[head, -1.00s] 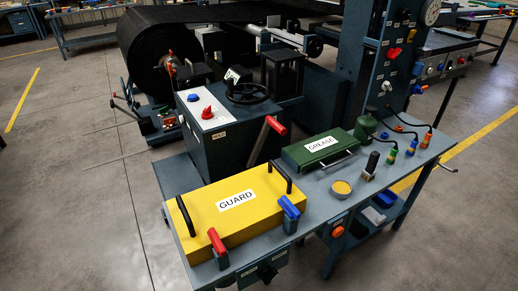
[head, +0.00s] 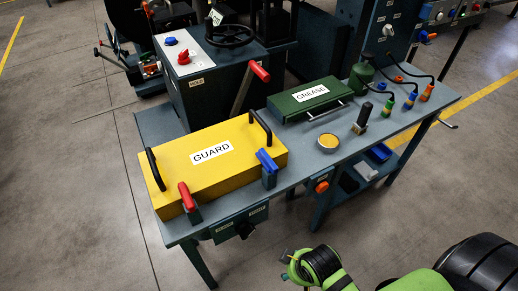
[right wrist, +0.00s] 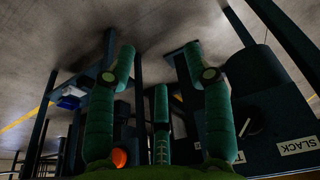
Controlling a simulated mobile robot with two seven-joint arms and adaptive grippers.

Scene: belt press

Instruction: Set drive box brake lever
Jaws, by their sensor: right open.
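The drive box (head: 215,95) is a dark cabinet with a white top panel, a red knob, a blue knob and a black handwheel. A lever with a red grip (head: 260,71) stands at its right side, tilted up to the right. A small plate reading HOLD (head: 196,82) is on the box front. My right gripper (head: 300,264) is low in front of the table, well apart from the lever. In the right wrist view its fingers (right wrist: 165,75) are spread and empty. The lever does not show there. My left gripper is not in view.
In the wrist view a SLACK label (right wrist: 297,147) is beside a black knob.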

